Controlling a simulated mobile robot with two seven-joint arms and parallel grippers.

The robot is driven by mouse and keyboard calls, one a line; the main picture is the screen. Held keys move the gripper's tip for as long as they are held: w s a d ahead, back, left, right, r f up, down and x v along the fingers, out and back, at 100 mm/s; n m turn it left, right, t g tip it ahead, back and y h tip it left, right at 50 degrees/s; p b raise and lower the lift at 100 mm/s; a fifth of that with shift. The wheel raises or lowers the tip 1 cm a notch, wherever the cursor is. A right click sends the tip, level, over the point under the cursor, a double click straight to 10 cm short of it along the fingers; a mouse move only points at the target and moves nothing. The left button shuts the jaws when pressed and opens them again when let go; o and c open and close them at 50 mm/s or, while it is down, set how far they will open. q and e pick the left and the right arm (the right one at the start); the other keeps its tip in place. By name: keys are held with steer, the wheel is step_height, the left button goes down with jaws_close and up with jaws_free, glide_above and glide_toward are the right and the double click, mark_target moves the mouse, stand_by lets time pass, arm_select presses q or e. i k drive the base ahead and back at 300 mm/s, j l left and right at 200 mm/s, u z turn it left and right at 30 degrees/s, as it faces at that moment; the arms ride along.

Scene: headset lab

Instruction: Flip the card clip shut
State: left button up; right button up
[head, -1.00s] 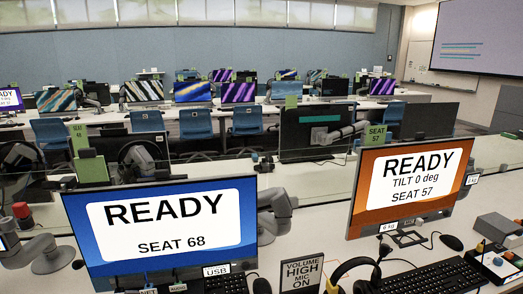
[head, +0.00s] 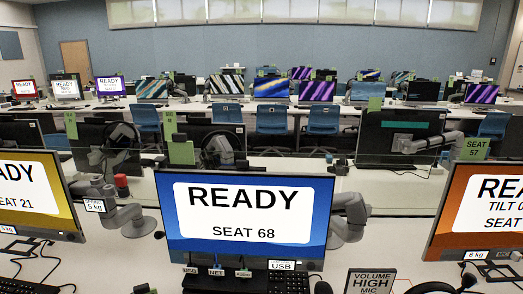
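No card clip can be made out for certain. A green card (head: 181,153) with a small dark piece at its top stands behind the blue READY SEAT 68 monitor (head: 245,212); the piece is too small to tell open from shut. Another green card (head: 475,148), marked SEAT 57, stands at the right behind the orange monitor (head: 478,205). Neither of my grippers is in view.
A yellow SEAT 21 monitor (head: 38,192) stands at the left. Grey monitor arms (head: 128,215), a keyboard (head: 268,278), a VOLUME HIGH sign (head: 371,282) and headphones (head: 432,287) crowd the near desk. Rows of desks and blue chairs (head: 323,120) fill the room behind.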

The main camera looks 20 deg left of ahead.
mark_target(149, 162)
steer(key=j+u, duration=0.2)
steer(key=u, duration=1.85)
steer(key=i+u, duration=0.25)
steer(key=i+l+u, duration=0.1)
steer(key=u, duration=0.15)
